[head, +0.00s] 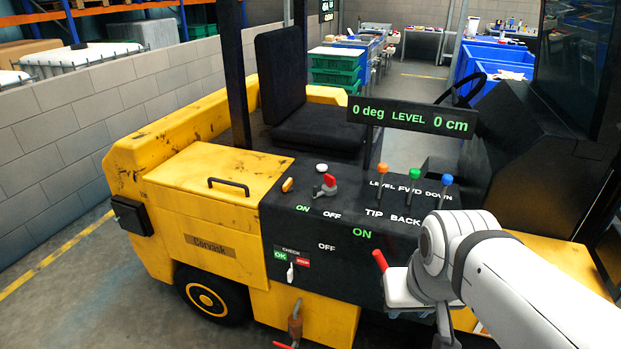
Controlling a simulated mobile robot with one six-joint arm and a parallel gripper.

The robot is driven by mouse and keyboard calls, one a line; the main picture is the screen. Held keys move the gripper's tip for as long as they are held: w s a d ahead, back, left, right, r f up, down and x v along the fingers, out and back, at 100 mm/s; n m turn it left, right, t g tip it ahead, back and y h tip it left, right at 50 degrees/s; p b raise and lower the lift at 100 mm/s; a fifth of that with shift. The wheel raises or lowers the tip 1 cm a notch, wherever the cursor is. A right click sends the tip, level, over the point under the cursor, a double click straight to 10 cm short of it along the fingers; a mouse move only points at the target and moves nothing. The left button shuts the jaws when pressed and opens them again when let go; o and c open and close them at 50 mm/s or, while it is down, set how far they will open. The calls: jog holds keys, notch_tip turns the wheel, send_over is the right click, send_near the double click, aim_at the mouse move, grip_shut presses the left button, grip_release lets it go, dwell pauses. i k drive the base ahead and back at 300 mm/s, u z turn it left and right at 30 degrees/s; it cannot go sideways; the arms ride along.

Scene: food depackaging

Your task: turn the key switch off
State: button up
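The yellow truck's black control panel (290,225) carries a red rotary handle (325,185) on a grey base, above a green ON and a white OFF label. Lower on the front face are a white OFF label (327,246) and a larger green ON label (362,233). A red handle (380,260) shows right of them, beside my gripper. I cannot tell which control is the key switch; no key is clearly visible. My gripper (405,290) is low in front of the panel's right part. Its fingers are not clear, and contact with the red handle cannot be judged.
Levers with orange (382,168), green (414,174) and blue (447,180) knobs stand on the panel's top right. A display (411,116) reads 0 deg, LEVEL, 0 cm. A black seat (318,132) is behind.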

aim_at(327, 191)
jog(key=z, duration=0.05)
jog(key=i, duration=1)
jog(key=u, duration=0.05)
